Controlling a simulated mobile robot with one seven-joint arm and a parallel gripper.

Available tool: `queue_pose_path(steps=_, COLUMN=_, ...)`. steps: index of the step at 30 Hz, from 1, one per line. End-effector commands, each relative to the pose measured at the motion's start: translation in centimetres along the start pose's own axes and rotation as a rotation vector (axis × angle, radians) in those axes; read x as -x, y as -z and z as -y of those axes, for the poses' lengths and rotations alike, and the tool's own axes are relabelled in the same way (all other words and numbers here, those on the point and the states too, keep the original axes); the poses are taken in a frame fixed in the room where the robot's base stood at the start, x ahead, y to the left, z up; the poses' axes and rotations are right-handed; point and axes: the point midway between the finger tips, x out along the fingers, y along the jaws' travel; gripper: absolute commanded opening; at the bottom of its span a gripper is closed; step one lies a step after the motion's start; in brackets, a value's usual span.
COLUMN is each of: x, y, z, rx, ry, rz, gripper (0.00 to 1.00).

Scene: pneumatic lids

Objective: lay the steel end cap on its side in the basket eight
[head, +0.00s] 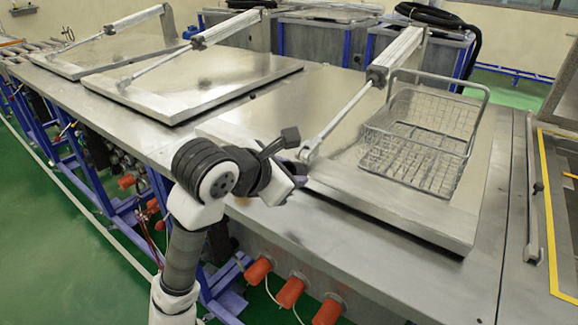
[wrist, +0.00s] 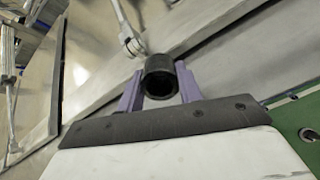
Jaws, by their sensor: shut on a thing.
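My gripper (wrist: 160,85) is shut on a dark, short hollow cylinder, the end cap (wrist: 160,78), held between its two purple fingers. The cap's round open end faces the wrist camera. In the head view a small dark piece at the gripper's end looks like the cap (head: 290,137), above the front edge of the nearest lid. The wire basket (head: 408,172) stands on that lid, to the right of my gripper and apart from it. Its visible inside looks empty. No number shows on it.
The nearest steel lid (head: 345,185) has a pneumatic cylinder (head: 396,50) and rod (head: 338,122) between my gripper and the basket. The basket's raised handle (head: 440,75) stands over its far side. More lids (head: 195,80) lie to the left.

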Motion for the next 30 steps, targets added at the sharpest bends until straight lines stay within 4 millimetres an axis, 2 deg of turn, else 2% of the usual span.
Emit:
queue_pose_path(steps=18, x=-3.3, y=4.8, z=2.0, rx=-0.002, ry=-0.002, rz=0.001, gripper=0.03)
queue_pose_path(steps=30, x=-3.8, y=5.6, z=2.3, rx=-0.002, ry=-0.001, rz=0.002, gripper=0.03)
